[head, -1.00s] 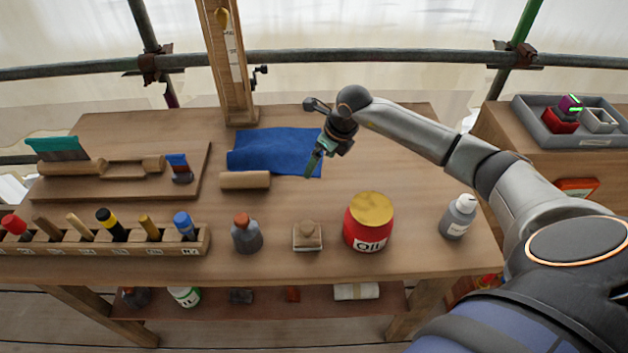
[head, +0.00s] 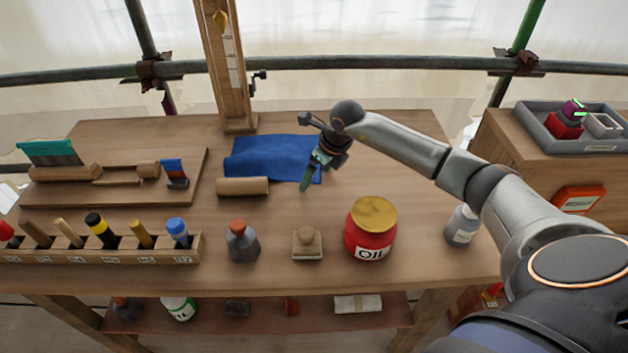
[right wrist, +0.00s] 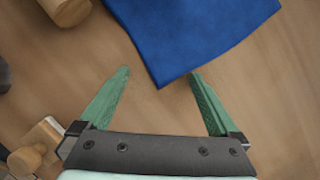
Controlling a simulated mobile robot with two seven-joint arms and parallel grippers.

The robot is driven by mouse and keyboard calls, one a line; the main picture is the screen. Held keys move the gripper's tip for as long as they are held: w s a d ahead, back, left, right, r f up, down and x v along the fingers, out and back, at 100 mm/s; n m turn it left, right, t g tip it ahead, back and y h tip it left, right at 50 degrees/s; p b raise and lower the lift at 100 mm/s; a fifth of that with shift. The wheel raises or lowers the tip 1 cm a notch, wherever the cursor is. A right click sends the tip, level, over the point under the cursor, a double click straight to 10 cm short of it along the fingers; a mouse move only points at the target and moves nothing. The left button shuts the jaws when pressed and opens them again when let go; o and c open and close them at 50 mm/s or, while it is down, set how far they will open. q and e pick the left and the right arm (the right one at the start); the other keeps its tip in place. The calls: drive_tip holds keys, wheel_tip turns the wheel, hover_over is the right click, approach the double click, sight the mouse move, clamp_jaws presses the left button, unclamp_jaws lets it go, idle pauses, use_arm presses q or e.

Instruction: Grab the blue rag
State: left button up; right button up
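The blue rag (head: 268,157) lies flat on the workbench in the head view, behind the wooden roller. In the right wrist view the rag (right wrist: 195,30) fills the top middle, with one corner pointing down between the finger lines. My right gripper (head: 307,180) hangs at the rag's right front corner. In the right wrist view my right gripper (right wrist: 160,80) has its two green fingers wide apart, with bare wood and the rag's corner between them. It holds nothing. Part of the rag's right edge is hidden behind the gripper in the head view. My left gripper is not in view.
A wooden roller (head: 243,187) lies just in front of the rag. A red oil tin (head: 370,235), a stamp-like wooden block (head: 306,243) and a grey bottle (head: 242,242) stand nearer. A wooden post (head: 226,70) rises behind the rag. Bench right of the rag is clear.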

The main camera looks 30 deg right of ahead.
drive_tip(key=c, duration=1.5)
wheel_tip(320, 180, up, 12)
drive_tip(key=p, duration=0.8)
drive_tip(key=shift+r, duration=0.1)
clamp_jaws()
wheel_tip(320, 180, up, 27)
